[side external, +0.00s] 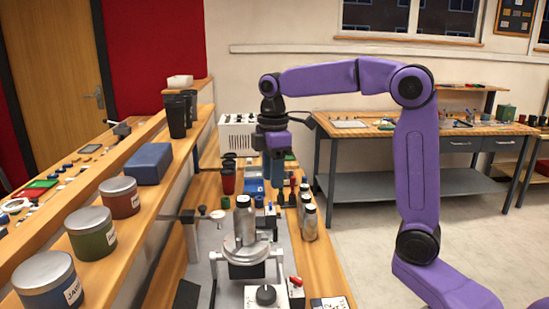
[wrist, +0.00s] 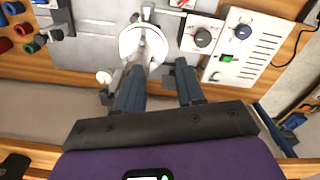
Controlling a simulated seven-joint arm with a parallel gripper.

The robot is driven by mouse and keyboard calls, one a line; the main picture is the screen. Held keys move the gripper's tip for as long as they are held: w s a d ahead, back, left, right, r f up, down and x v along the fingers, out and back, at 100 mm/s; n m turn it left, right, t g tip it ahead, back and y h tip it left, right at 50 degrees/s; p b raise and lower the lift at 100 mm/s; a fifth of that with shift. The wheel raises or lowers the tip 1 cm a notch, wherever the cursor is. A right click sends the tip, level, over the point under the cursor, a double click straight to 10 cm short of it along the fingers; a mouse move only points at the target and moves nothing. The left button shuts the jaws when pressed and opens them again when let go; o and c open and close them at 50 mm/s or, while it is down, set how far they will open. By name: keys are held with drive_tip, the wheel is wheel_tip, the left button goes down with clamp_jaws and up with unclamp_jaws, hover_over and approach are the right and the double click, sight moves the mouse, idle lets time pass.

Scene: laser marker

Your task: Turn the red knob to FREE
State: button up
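What looks like the red knob (side external: 296,281) is a small red handle on a dark block in the side external view, at the front right of the silver rotary fixture (side external: 246,253). A bit of red (wrist: 183,3) at the top edge of the wrist view may be the same knob; it is cut off there. Any FREE marking is too small to read. My gripper (side external: 275,183) points down in the air behind the fixture, apart from the knob. In the wrist view its two blue fingers (wrist: 158,85) are spread with nothing held between them.
A black knob (side external: 266,295) on a pale box sits beside the red one. A shelf with tins and dark cups (side external: 177,118) runs along the left.

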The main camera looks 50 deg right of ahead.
drive_tip(key=shift+w+d+r, duration=0.3)
drive_tip(key=shift+w+d, duration=0.2)
drive_tip(key=shift+d, duration=0.2)
drive_tip(key=shift+w+d+r, duration=0.25)
drive_tip(key=shift+w+d, duration=0.3)
drive_tip(key=shift+d, duration=0.15)
drive_tip(key=shift+w+d+r, duration=0.3)
drive_tip(key=shift+w+d, duration=0.2)
drive_tip(key=shift+d, duration=0.2)
drive_tip(key=shift+c, duration=1.4)
drive_tip(key=m, duration=1.2)
approach(297, 279)
wheel_tip(297, 279, down, 8)
drive_tip(key=shift+f, duration=0.25)
clamp_jaws()
